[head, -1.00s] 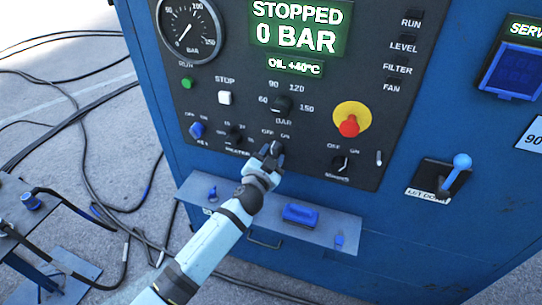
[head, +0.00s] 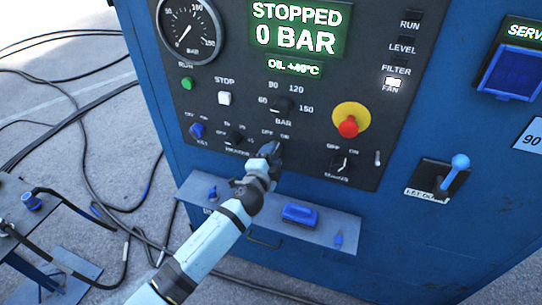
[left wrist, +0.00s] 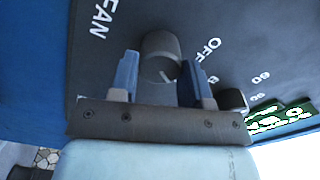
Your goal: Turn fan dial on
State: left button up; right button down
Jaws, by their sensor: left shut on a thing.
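The fan dial (left wrist: 161,46) is a dark round knob on the black control panel, with the words FAN and OFF beside it in the left wrist view. My left gripper (left wrist: 158,75) is shut on this dial, a blue finger on either side. In the head view my left gripper (head: 271,153) is at the panel below the OFF and ON marks, and it hides most of the dial. My right gripper is not in view.
A red emergency button (head: 348,126) on a yellow base, a minutes dial (head: 341,161) and a bar dial (head: 281,106) are near the gripper. A shelf (head: 335,228) with a blue block (head: 300,214) juts out below. The display (head: 298,27) reads STOPPED, 0 BAR.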

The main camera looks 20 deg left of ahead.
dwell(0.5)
pick_arm(q)
jog(key=o, duration=0.9)
jog(key=s, duration=0.4)
jog(key=s+b, duration=0.1)
jog(key=s, duration=0.4)
jog(key=s+b, duration=0.1)
jog(key=s, duration=0.3)
jog(key=shift+s+a, duration=0.25)
jog(key=shift+s, duration=0.15)
jog(key=s+f+n+g+h+p, duration=0.1)
jog(key=s+f+n+g+p, duration=0.1)
jog(key=s, duration=0.4)
jog(key=s+f+n+g+p, duration=0.2)
jog(key=s+f+n+p, duration=0.1)
jog(key=s+f+n, duration=0.2)
jog(key=s+f+n+g+h+p, duration=0.1)
jog(key=s+f+n+g+p, duration=0.1)
jog(key=s+f, duration=0.3)
jog(key=shift+s+f+n+g+h, duration=0.2)
jog(key=shift+s+n, duration=0.25)
jog(key=shift+s, duration=0.4)
jog(key=shift+s+r+n+g+h, duration=0.1)
jog(key=shift+s+n+g, duration=0.3)
jog(key=shift+s, duration=0.45)
